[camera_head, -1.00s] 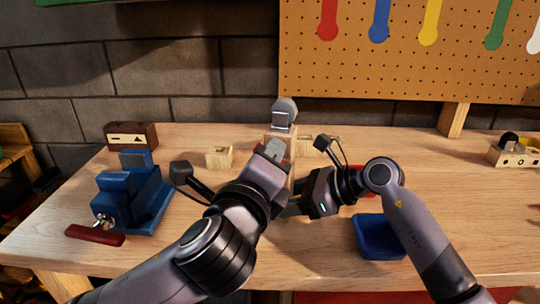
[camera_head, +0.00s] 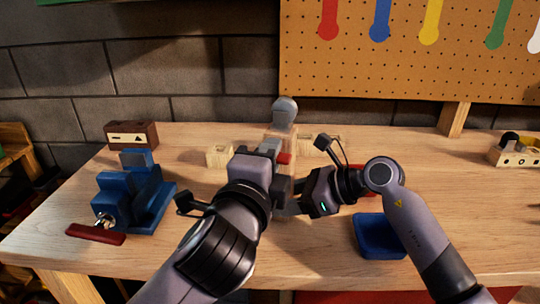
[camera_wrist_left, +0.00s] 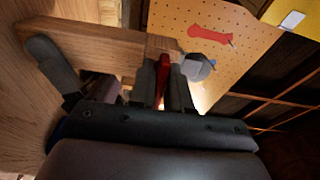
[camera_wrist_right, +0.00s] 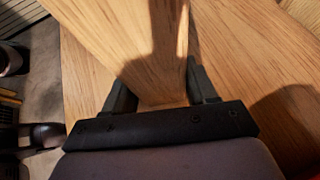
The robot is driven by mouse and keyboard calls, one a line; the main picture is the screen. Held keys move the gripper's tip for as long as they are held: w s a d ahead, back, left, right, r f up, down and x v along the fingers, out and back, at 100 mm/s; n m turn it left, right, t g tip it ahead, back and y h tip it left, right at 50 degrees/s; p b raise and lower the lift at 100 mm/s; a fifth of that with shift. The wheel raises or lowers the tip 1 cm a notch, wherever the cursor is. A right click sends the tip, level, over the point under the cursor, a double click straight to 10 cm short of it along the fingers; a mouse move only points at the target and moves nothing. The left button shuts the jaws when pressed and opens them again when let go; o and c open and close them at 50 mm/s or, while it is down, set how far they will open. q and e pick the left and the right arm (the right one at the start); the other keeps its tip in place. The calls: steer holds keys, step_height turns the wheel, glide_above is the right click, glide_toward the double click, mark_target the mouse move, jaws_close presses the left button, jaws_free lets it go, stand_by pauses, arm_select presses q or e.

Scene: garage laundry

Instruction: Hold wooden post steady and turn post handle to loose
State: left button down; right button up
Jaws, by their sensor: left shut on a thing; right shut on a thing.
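The wooden post (camera_head: 278,132) stands upright on the bench with a grey rounded cap (camera_head: 284,110) on top. The red post handle (camera_head: 284,159) sticks out near its upper part, mostly hidden by my left gripper (camera_head: 270,150). In the left wrist view the red handle (camera_wrist_left: 163,80) lies between my left fingers, which are shut on it. My right gripper (camera_head: 294,196) is shut on the post lower down. In the right wrist view the post (camera_wrist_right: 160,60) fills the gap between my right fingers. The post's base is hidden behind my arms.
A blue vise (camera_head: 135,190) with a dark red handle stands at left. A brown box (camera_head: 131,135), a small wooden block (camera_head: 219,156) and a blue tray (camera_head: 378,237) are also on the bench. A pegboard (camera_head: 420,60) rises behind. The bench at right is mostly clear.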

stand_by(0.3)
arm_select(q)
steer(key=c, duration=1.2)
jaws_free()
arm_select(e)
steer(key=shift+r, duration=0.1)
arm_select(q)
steer(key=v, duration=1.2)
arm_select(e)
steer(key=o, duration=0.9)
steer(key=shift+c, duration=0.2)
